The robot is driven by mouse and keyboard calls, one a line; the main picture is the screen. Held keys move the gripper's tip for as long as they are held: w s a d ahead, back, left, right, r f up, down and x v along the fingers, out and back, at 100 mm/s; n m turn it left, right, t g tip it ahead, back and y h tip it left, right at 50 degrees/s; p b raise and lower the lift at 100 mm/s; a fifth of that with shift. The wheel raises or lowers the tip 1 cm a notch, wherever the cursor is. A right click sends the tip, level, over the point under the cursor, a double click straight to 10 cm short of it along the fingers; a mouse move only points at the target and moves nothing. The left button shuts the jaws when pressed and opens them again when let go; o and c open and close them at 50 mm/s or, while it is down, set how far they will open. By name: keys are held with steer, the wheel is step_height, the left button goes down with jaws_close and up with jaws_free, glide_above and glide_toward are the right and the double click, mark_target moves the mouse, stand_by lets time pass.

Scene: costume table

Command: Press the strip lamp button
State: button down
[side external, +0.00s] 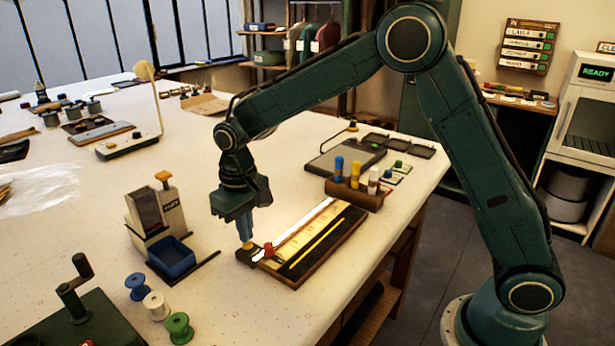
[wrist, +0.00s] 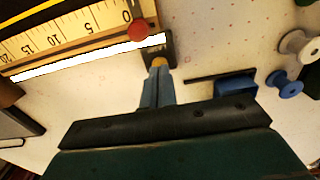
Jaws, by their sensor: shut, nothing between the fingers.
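The strip lamp (side external: 308,218) is a thin bar glowing white along a measuring board; it also shines in the wrist view (wrist: 90,57). A dark block (wrist: 164,47) sits at its near end. The amber button (side external: 247,245) shows at this block, right at my fingertips, and in the wrist view (wrist: 158,61). My gripper (side external: 246,236) points down with its blue-grey fingers shut and empty over the button. The fingers (wrist: 157,75) partly hide it. The tips look in contact with it or very close; how far it is pressed I cannot tell.
A red knob (side external: 268,249) stands on the ruler board (side external: 330,238) close beside the fingers. A dispenser with a blue tray (side external: 171,257) is to the left, spools (side external: 157,304) in front. A wooden rack of coloured pegs (side external: 354,194) stands beyond the board's far end.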

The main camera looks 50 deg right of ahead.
steer(key=shift+f, duration=0.6)
steer(key=shift+r, duration=0.15)
stand_by(0.3)
steer(key=shift+r, duration=3.3)
steer(key=s+d+r+t, duration=0.1)
steer(key=s+d+r, duration=0.35)
steer(key=s, duration=0.25)
steer(key=s+d+r+t, duration=0.2)
steer(key=s+d+r, duration=0.1)
steer(key=s+r, duration=0.35)
steer(key=s+d+f+t, duration=0.1)
steer(key=s, duration=0.6)
steer(key=s+d+t, duration=0.1)
steer(key=s+d, duration=0.1)
steer(key=s, duration=0.6)
steer(key=shift+s+d+f+t, duration=0.25)
steer(key=shift+s+f+t, duration=0.05)
steer(key=shift+f, duration=0.05)
